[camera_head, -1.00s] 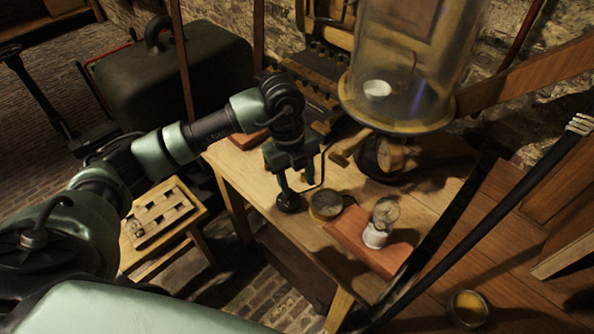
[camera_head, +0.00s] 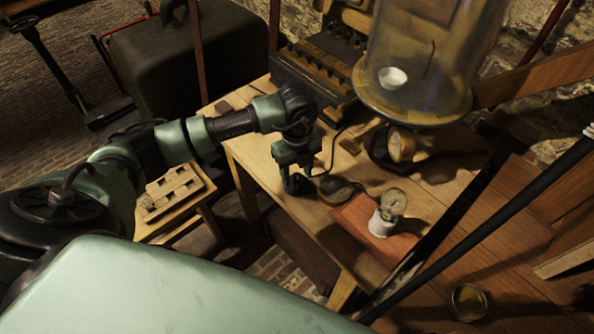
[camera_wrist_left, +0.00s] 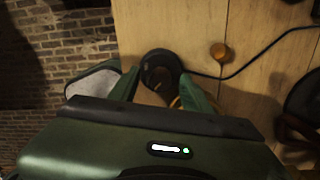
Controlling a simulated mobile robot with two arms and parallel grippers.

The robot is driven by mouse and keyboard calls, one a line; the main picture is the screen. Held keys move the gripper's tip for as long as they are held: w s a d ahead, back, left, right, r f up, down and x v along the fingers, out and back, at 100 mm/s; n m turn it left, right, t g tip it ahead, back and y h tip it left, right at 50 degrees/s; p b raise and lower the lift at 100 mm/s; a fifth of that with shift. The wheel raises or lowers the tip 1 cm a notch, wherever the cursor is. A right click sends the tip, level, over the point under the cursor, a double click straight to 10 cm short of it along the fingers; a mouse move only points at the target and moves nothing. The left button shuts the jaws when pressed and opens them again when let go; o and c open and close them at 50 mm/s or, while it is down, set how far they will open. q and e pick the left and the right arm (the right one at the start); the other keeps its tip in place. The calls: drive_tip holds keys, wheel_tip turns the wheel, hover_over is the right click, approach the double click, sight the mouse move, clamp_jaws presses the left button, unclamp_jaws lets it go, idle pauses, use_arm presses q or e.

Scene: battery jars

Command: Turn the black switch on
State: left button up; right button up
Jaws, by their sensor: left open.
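The black switch (camera_head: 297,186) is a small round black piece at the left front edge of the wooden table. My left gripper (camera_head: 296,176) is right over it, pointing down. The gripper hides part of the switch in the head view. In the left wrist view, the round black switch (camera_wrist_left: 160,66) shows between and just beyond the open fingers of my left gripper (camera_wrist_left: 160,90). I cannot tell whether a finger touches it. The switch's lever position is not clear. My right gripper is not in view.
A round brass-rimmed dial (camera_head: 336,190) stands close right of the switch. A white-based glass piece (camera_head: 384,220) is on a reddish board. A large glass jar (camera_head: 418,60) stands behind. A dark cable (camera_wrist_left: 262,54) runs over the table (camera_head: 262,166).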

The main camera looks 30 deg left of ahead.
use_arm(q)
clamp_jaws()
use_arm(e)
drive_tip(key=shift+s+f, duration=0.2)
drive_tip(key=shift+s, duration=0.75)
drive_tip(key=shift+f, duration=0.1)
use_arm(q)
drive_tip(key=m+b, duration=0.3)
drive_tip(key=shift+w+f+m, duration=0.1)
drive_tip(key=shift+w+m, duration=0.05)
drive_tip(key=shift+m, duration=0.25)
drive_tip(key=m+b, duration=0.4)
drive_tip(key=m, duration=0.1)
drive_tip(key=shift+m, duration=0.3)
drive_tip(key=m+b, duration=0.4)
drive_tip(key=m, duration=0.1)
drive_tip(key=shift+d, duration=0.1)
drive_tip(key=shift+m+b, duration=1.35)
drive_tip(key=shift+m, duration=0.35)
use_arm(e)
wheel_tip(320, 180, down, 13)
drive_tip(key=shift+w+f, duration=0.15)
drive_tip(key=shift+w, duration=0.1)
use_arm(q)
drive_tip(key=shift+r, duration=0.25)
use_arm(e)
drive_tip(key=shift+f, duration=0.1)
